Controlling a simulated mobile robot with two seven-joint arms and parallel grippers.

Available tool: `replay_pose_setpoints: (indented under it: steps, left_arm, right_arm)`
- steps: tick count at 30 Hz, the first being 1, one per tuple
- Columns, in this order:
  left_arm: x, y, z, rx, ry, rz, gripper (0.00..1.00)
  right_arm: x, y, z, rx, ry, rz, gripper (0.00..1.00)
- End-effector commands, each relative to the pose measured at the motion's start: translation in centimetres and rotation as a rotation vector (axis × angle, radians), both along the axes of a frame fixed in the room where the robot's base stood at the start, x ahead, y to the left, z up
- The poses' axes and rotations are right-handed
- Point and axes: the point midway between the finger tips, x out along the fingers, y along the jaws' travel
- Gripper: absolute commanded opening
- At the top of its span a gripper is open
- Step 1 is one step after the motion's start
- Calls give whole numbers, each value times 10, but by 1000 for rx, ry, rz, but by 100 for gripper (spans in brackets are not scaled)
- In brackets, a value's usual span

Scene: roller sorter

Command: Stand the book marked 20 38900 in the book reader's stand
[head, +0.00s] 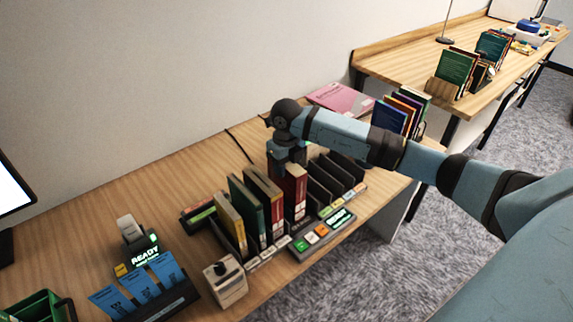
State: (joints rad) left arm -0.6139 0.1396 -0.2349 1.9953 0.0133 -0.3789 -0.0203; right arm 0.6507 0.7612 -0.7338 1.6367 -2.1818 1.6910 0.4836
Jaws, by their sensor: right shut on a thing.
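My right gripper (288,160) reaches in from the right and points down at the desk. It is shut on the top of a dark red book (298,190) with a pale spine label. The book is upright, among the black dividers beside the reader with a lit READY panel (338,217). I cannot tell whether its bottom rests in a slot. Its label is too small to read, so I cannot confirm the number 20 38900. My left gripper is not in view.
Yellow, green and red books (250,211) stand left of the held book. Empty black slots (335,178) lie to its right. A beige box (224,280), blue cards (140,285) and another READY device (143,255) are at the front left. More books (400,112) stand behind.

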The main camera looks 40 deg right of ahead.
Motion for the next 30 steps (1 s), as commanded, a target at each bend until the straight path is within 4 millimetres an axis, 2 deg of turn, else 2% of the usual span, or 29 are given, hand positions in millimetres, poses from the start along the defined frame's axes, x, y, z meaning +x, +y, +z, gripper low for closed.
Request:
replay_pose_setpoints:
  steps: [5, 6, 9, 10, 20, 26, 30]
  left_arm:
    - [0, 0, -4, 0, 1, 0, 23]
    - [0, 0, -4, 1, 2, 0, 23]
    - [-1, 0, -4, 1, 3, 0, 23]
    - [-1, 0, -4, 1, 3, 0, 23]
    - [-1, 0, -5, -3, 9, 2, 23]
    - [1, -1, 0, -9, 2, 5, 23]
    - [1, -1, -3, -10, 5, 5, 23]
  right_arm:
    - [0, 0, -3, 0, -1, 0, 0]
    - [0, 0, -3, 0, -1, 0, 42]
    - [0, 0, -3, 0, -1, 0, 66]
    - [0, 0, -3, 0, -1, 0, 70]
    - [0, 0, -4, 0, 1, 0, 70]
    - [1, -1, 26, -1, -4, 0, 70]
    - [1, -1, 60, -2, -6, 1, 70]
